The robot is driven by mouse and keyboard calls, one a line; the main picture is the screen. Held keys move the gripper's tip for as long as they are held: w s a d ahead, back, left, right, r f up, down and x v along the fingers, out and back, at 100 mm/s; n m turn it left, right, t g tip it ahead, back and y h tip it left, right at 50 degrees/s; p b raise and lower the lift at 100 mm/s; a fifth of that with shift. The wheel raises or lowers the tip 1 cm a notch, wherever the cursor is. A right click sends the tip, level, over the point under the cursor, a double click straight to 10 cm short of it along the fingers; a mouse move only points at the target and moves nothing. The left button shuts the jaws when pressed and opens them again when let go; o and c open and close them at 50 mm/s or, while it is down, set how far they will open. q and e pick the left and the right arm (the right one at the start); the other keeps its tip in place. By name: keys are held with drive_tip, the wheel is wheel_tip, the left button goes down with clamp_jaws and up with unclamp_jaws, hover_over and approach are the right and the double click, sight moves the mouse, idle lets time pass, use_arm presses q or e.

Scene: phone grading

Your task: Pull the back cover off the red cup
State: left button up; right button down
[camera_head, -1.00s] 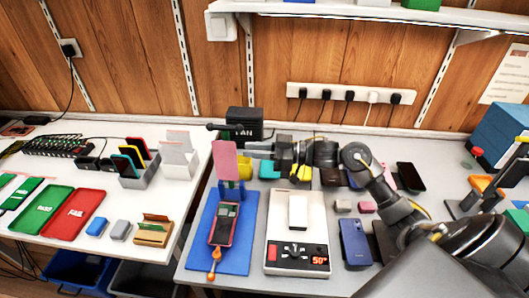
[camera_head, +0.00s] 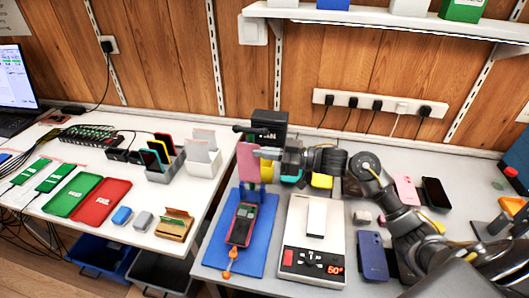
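A pink back cover (camera_head: 248,160) stands upright above the blue mat (camera_head: 222,246), with a blue piece (camera_head: 250,188) at its foot. My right gripper (camera_head: 262,153) comes in from the right. Its fingertips meet or overlap the cover's right edge; whether they are open or closed on it is too small to tell. A dark phone with a red frame (camera_head: 241,226) lies on the mat, with an orange-tipped tool (camera_head: 229,260) at its near end. I cannot make out a red cup for certain. My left gripper is not in view.
A white scale (camera_head: 302,263) with a white block (camera_head: 316,220) stands right of the mat. A black fan box (camera_head: 270,124) is behind the cover. A blue phone (camera_head: 372,257) lies near my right arm. Green (camera_head: 70,194) and red (camera_head: 101,202) trays lie on the left table.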

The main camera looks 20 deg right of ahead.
drive_tip(key=shift+s+a+p, duration=0.25)
drive_tip(key=shift+s+p, duration=0.05)
idle(0.5)
idle(0.3)
drive_tip(key=r+p, duration=0.1)
drive_tip(key=p, duration=0.1)
drive_tip(key=s+a+r+p, duration=0.1)
drive_tip(key=p, duration=0.1)
drive_tip(key=s+r+p, duration=0.1)
drive_tip(key=r, duration=0.1)
drive_tip(key=shift+s+a+r+p, duration=0.1)
drive_tip(key=shift+s+a+p, duration=0.15)
drive_tip(key=shift+a+p, duration=0.15)
idle(0.3)
